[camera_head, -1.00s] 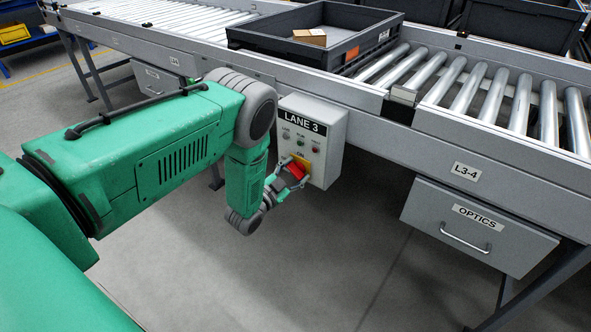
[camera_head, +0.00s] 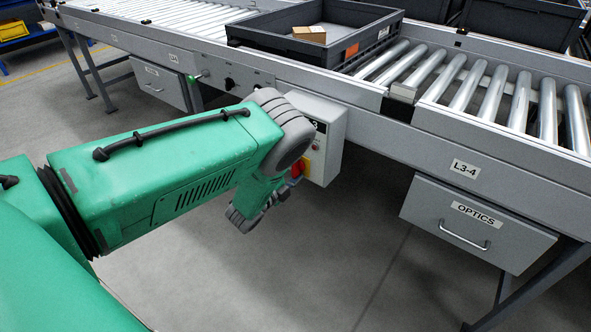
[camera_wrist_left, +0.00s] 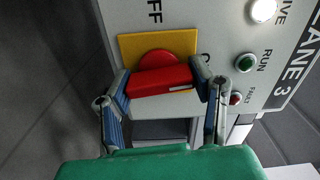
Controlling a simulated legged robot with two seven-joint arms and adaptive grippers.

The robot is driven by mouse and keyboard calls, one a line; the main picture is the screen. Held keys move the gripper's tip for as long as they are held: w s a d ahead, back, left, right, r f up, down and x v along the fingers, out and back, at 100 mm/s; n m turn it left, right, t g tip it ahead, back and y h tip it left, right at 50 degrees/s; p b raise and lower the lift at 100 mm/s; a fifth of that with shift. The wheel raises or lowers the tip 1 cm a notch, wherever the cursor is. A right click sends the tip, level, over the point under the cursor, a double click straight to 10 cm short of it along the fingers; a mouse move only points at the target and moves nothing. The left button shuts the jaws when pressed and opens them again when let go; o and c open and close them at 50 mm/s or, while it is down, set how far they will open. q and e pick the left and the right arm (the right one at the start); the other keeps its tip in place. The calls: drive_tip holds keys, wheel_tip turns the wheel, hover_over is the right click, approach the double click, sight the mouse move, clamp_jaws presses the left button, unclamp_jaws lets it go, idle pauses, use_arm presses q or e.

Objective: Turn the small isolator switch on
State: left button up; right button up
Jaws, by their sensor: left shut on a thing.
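The isolator switch is a red knob (camera_wrist_left: 160,80) on a yellow plate (camera_wrist_left: 185,42), fixed to the grey LANE 3 box. In the left wrist view my left gripper (camera_wrist_left: 162,88) is shut on the knob, one finger at each end of its red bar. The bar lies nearly level across that view. An OFF label shows above the plate; a label on the right is mostly hidden by a finger. In the head view my left arm covers much of the box (camera_head: 329,150), and only a bit of the red knob (camera_head: 297,169) shows beside the gripper.
The box carries a lit white lamp (camera_wrist_left: 262,10), a green RUN lamp (camera_wrist_left: 245,62) and a red FAULT lamp (camera_wrist_left: 236,98). It hangs from the roller conveyor (camera_head: 470,130). A dark tote (camera_head: 318,30) sits on the rollers. The OPTICS drawer (camera_head: 478,225) is to the right.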

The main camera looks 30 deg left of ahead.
use_arm(q)
drive_tip(key=shift+s+d+f+m, duration=0.1)
drive_tip(key=shift+s+f+m, duration=0.15)
drive_tip(key=shift+m, duration=0.45)
drive_tip(key=shift+f, duration=0.1)
drive_tip(key=o, duration=1.2)
drive_tip(key=shift+w, duration=0.15)
drive_tip(key=s, duration=0.8)
drive_tip(key=s+a, duration=0.1)
drive_tip(key=s, duration=0.3)
